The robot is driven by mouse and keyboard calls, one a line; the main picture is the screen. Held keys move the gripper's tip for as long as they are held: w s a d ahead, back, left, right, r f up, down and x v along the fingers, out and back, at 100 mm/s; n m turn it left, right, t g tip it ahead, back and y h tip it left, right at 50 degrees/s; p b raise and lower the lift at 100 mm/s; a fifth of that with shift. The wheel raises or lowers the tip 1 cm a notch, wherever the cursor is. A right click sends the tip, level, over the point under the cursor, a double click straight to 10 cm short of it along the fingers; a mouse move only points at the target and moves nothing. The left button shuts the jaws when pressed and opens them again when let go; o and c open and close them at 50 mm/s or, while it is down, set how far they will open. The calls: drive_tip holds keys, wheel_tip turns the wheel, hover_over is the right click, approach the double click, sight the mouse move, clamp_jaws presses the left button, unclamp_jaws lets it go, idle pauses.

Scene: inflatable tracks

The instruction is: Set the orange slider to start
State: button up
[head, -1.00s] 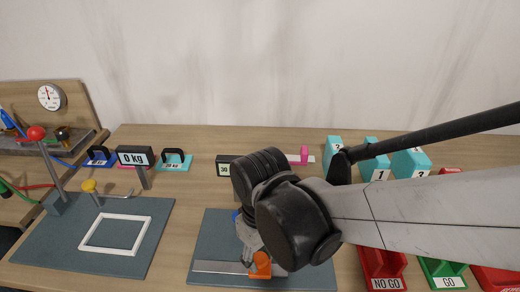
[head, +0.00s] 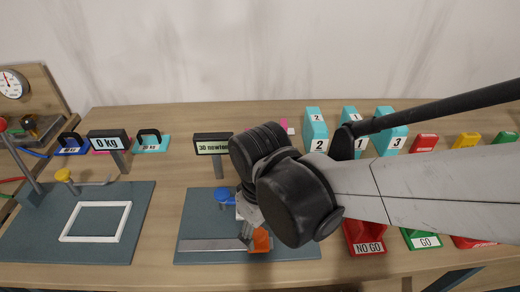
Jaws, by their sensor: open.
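The orange slider (head: 261,240) sits near the right part of a flat grey metal rail (head: 205,245). The rail lies along the front of a dark teal mat (head: 197,212). My gripper (head: 248,225) points down over the rail, just left of and very close to the slider; I cannot tell whether they touch. My black wrist hides much of the gripper and the right part of the rail. The gripper is open. A display reading "30 newton" (head: 212,148) stands behind the mat. No start mark is readable.
A blue knob (head: 224,195) stands on the mat behind the rail. Teal numbered blocks (head: 315,130) and red NO GO (head: 365,238) and green GO (head: 424,239) bins stand to the right. A white frame (head: 96,221) lies on the left mat.

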sight(261, 233)
wheel_tip(261, 233, up, 12)
idle(0.6)
drive_tip(key=shift+d, duration=0.1)
idle(0.4)
drive_tip(key=w+d+m+t, duration=0.2)
drive_tip(key=d+m+t, duration=0.1)
drive_tip(key=d, duration=0.7)
drive_tip(key=w+d+f+m+t, duration=0.1)
drive_tip(key=d+m+t, duration=0.3)
drive_tip(key=d, duration=0.5)
drive_tip(key=m, duration=0.2)
drive_tip(key=shift+w+d+m, duration=0.3)
drive_tip(key=shift+w+d, duration=0.05)
drive_tip(key=shift+o, duration=0.4)
drive_tip(key=shift+a+r, duration=0.1)
idle(1.0)
